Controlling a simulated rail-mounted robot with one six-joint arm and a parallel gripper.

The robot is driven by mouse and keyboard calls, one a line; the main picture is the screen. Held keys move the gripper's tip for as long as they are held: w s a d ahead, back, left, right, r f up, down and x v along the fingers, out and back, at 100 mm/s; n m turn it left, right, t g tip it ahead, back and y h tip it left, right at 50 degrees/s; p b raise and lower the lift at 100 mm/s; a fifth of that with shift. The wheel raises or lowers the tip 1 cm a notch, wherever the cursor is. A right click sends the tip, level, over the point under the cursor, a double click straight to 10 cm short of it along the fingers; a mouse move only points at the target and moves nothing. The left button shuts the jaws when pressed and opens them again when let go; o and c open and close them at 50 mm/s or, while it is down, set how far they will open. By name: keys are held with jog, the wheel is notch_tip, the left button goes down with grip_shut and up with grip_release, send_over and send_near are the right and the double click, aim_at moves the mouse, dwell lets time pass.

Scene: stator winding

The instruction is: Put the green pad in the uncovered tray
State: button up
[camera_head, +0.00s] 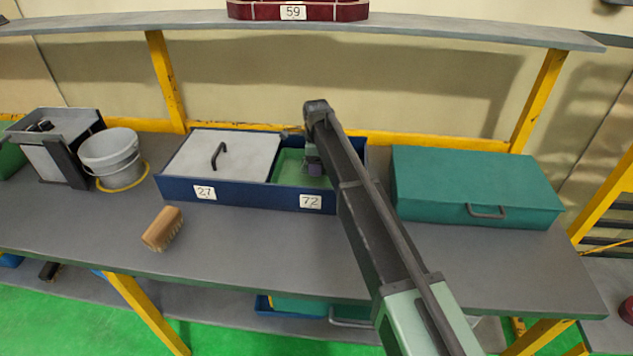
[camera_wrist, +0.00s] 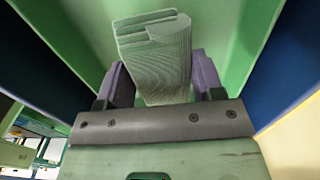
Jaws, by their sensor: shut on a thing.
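The blue double tray (camera_head: 255,196) stands on the workbench. Its left compartment, labelled 27, is covered by a grey lid (camera_head: 240,158) with a black handle; its right compartment, labelled 72, is uncovered and has a green inside (camera_head: 289,168). My gripper (camera_head: 314,168) reaches down into this uncovered compartment. In the wrist view, its purple fingers (camera_wrist: 160,85) are shut on the green pad (camera_wrist: 155,62), a grey-green, finely ridged block. The compartment's green surface lies beyond the pad; I cannot tell whether they touch. The pad is not clearly visible in the head view.
A teal case (camera_head: 478,187) stands right of the tray. A wooden brush (camera_head: 163,229) lies in front at left. A grey bucket (camera_head: 112,158) and a grey box (camera_head: 58,140) stand farther left. A shelf (camera_head: 440,31) with yellow posts spans above.

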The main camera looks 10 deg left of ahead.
aim_at(316, 180)
notch_tip(316, 180, down, 4)
jog(key=b, duration=0.3)
jog(key=shift+f, duration=0.2)
jog(key=shift+r, duration=0.25)
jog(key=shift+f, duration=0.15)
jog(key=o, duration=0.9)
jog(key=shift+c, duration=0.2)
notch_tip(316, 180, up, 13)
jog(key=p, duration=1.2)
jog(key=shift+f, duration=0.3)
